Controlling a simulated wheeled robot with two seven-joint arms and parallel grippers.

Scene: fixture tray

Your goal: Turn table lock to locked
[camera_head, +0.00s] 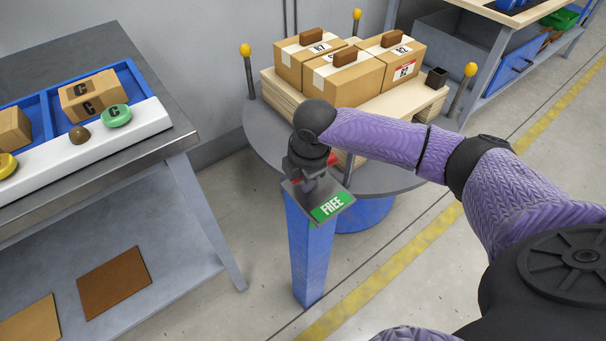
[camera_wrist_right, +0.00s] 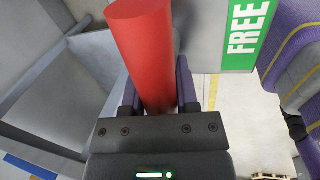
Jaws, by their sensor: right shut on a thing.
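The table lock is a blue post (camera_head: 309,250) with a grey top plate and a green label reading FREE (camera_head: 332,207). The label also shows in the right wrist view (camera_wrist_right: 246,28). My right gripper (camera_head: 309,178) is over the top plate, at the lock. In the right wrist view, my right gripper (camera_wrist_right: 158,95) is shut on a red handle (camera_wrist_right: 145,45), which lies between its two fingers. Only a little red shows in the head view; the wrist hides most of the handle. My left gripper is not in view.
Behind the post is a round grey turntable (camera_head: 262,140) with yellow-tipped pegs, a wooden pallet and several boxes (camera_head: 345,80). A grey bench (camera_head: 150,80) with blue trays stands at left.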

